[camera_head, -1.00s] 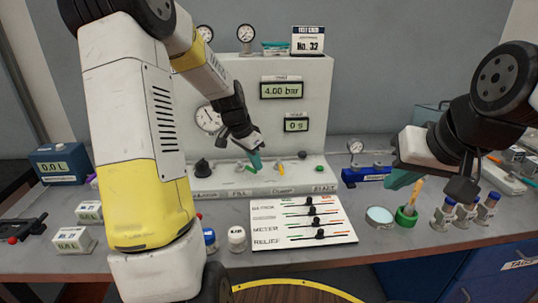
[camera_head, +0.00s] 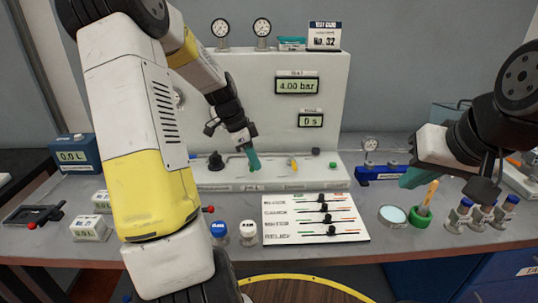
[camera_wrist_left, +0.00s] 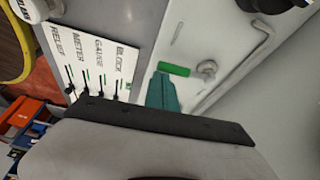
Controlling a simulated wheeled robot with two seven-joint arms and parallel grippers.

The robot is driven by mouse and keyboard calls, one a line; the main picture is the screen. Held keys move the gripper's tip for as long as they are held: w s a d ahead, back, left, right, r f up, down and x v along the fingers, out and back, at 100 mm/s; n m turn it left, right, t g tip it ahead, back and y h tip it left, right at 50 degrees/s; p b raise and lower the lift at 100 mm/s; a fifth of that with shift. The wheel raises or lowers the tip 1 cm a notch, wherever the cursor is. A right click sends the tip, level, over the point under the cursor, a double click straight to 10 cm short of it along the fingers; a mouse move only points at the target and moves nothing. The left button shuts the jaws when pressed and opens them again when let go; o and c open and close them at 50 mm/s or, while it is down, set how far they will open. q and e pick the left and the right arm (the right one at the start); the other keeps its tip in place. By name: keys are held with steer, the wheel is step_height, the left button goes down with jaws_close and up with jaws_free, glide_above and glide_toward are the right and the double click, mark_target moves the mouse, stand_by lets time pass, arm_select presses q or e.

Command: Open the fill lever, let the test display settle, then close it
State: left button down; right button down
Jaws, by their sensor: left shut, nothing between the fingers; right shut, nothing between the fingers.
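The test display (camera_head: 297,86) on the white panel reads 4.00 bar. The smaller display (camera_head: 311,120) below it reads 0 s. My left gripper (camera_head: 254,165) is shut and empty, its teal fingertips low over the panel's base, left of the yellow-handled lever (camera_head: 294,165). In the left wrist view a green-handled lever (camera_wrist_left: 174,69), seemingly the fill lever, lies right by the fingertips (camera_wrist_left: 163,78); whether they touch is unclear. In the head view my gripper hides that lever. My right gripper (camera_head: 408,180) is shut and empty at the right.
A slider board (camera_head: 315,236) lies in front of the panel. Two capped jars (camera_head: 248,232) stand left of it. A green-based holder (camera_head: 421,217) and several blue-capped vials (camera_head: 463,212) stand below my right gripper. A dark knob (camera_head: 216,161) is left of my left gripper.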

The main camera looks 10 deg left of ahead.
stand_by(0.6)
arm_select(q)
steer(key=shift+w+d, duration=0.15)
steer(key=shift+d, duration=0.25)
steer(key=d, duration=0.2)
steer(key=w+d, duration=0.1)
steer(key=shift+r, duration=0.4)
steer(key=v, duration=1)
steer(key=shift+a, duration=0.1)
steer(key=s+d+r+n+t, duration=0.1)
steer(key=s+d+r+n, duration=0.1)
steer(key=s+n, duration=0.2)
steer(key=s+d+r+n+t+y, duration=0.1)
steer(key=s+d+r+n+t, duration=0.1)
steer(key=s, duration=0.9)
steer(key=s+d+r+n+t, duration=0.1)
steer(key=s+d+r+n, duration=0.1)
steer(key=s+n, duration=0.5)
steer(key=shift+s+d+t+y, duration=0.3)
steer(key=shift+s+d+t, duration=0.15)
steer(key=shift+d, duration=0.35)
